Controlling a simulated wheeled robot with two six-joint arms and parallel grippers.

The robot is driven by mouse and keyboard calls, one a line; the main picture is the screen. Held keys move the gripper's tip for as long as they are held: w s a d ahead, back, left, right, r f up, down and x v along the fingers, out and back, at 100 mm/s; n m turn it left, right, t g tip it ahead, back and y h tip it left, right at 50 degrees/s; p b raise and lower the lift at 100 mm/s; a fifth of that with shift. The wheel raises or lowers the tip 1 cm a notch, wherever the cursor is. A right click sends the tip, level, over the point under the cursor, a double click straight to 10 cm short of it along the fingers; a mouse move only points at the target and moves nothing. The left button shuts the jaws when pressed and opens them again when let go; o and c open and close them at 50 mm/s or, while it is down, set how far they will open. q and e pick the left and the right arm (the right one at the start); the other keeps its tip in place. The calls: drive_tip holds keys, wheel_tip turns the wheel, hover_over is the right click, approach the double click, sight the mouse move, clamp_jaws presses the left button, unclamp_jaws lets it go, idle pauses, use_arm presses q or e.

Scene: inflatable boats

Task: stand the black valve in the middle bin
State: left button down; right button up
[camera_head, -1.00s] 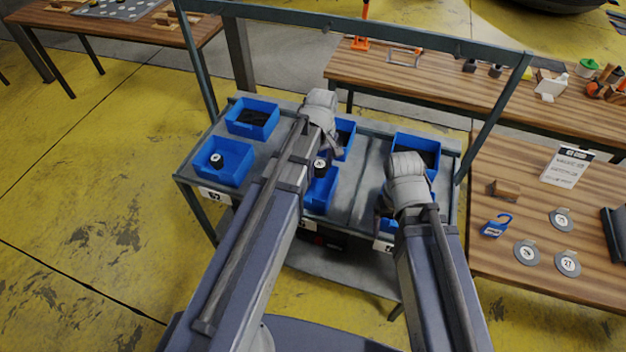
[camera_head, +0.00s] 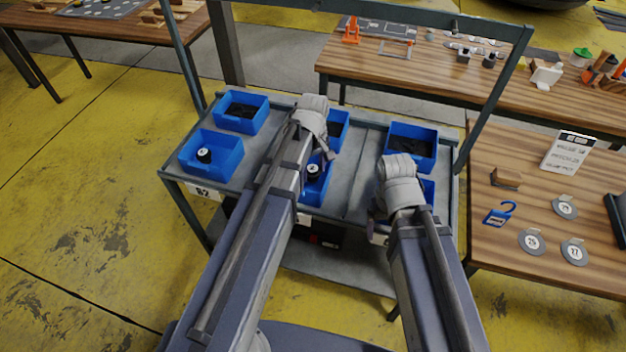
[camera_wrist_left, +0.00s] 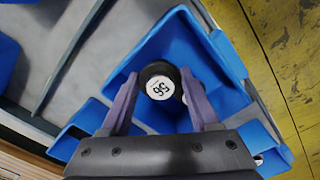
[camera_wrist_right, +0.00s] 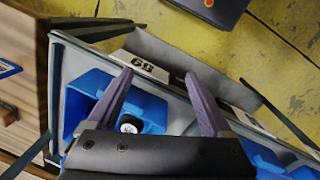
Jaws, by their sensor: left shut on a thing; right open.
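The black valve (camera_head: 313,171) has a white numbered top and shows at the front middle blue bin (camera_head: 314,196). In the left wrist view the valve (camera_wrist_left: 158,85) is upright between the fingers, over or inside the bin (camera_wrist_left: 222,62); whether its base touches the floor cannot be told. My left gripper (camera_wrist_left: 159,76) is shut on it; in the head view its fingers are mostly hidden behind the wrist. My right gripper (camera_wrist_right: 158,75) is open and empty above the front right bin (camera_wrist_right: 90,88), where another black valve (camera_wrist_right: 130,124) stands.
A similar valve (camera_head: 204,154) stands in the front left bin (camera_head: 228,168). Back bins (camera_head: 262,101) (camera_head: 428,133) hold dark parts. The grey cart (camera_head: 362,165) has an overhead bar. A wooden table (camera_head: 510,215) with tags stands at the right.

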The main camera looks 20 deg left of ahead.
sight(313, 171)
use_arm(q)
drive_tip(key=shift+f+b, duration=1.6)
drive_tip(key=shift+f, duration=0.2)
drive_tip(key=shift+f, duration=0.25)
drive_tip(key=shift+c, duration=2)
unclamp_jaws()
drive_tip(key=shift+r, duration=0.1)
